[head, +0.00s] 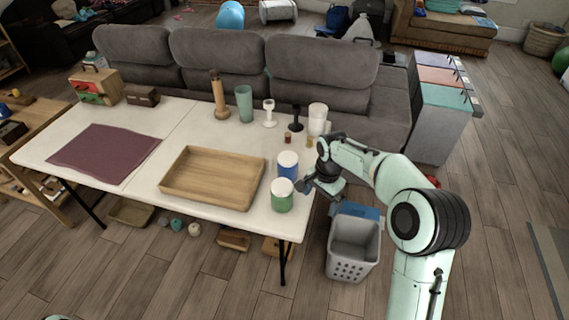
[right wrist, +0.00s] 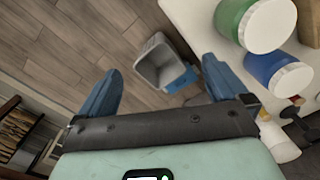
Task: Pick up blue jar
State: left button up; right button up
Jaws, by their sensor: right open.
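The blue jar (head: 287,173) stands upright on the white table near its right edge, with a white lid. A green jar (head: 281,203) with a white lid stands just in front of it. My right gripper (head: 306,188) is at the table's right edge, beside the two jars. In the right wrist view the gripper (right wrist: 162,66) has its blue fingers spread with nothing between them. There the blue jar (right wrist: 270,68) and green jar (right wrist: 230,14) lie to the right of the fingers, outside the jaws. My left gripper is not in view.
A wooden tray (head: 212,202) lies left of the jars on the table (head: 145,196). Cups and candle holders stand behind. A grey basket (head: 352,262) is on the floor below the right arm. A grey sofa (head: 322,72) backs the table.

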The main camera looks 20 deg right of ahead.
aim_at(290, 173)
jog(key=i, duration=0.85)
